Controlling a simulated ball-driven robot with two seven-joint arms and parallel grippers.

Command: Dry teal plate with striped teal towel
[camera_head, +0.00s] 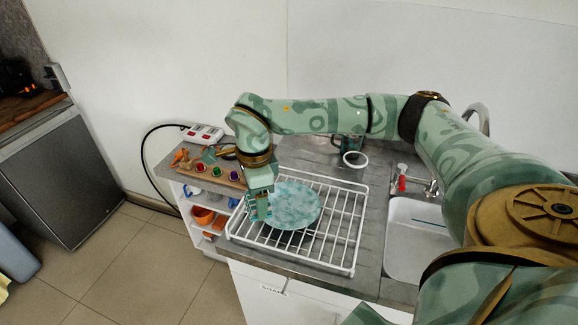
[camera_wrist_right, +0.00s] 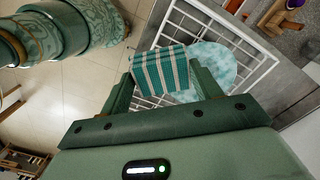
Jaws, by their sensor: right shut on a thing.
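The teal plate (camera_head: 292,206), mottled pale blue, rests on the white wire dish rack (camera_head: 345,240). It also shows in the right wrist view (camera_wrist_right: 213,62), partly behind the towel. The striped teal and white towel (camera_wrist_right: 160,72) is between the fingers of my right gripper (camera_wrist_right: 163,88). In the head view my right gripper (camera_head: 260,208) points down at the plate's left edge, shut on the towel. The towel overlaps the plate's edge in the wrist view; I cannot tell whether they touch. My left gripper is in neither view.
A sink (camera_head: 408,240) with a faucet lies right of the rack. A dark mug (camera_head: 350,145) stands behind it. A wooden holder with colored knobs (camera_head: 215,172) and a power strip (camera_head: 203,134) are at the back left. Open shelves (camera_head: 205,215) are below.

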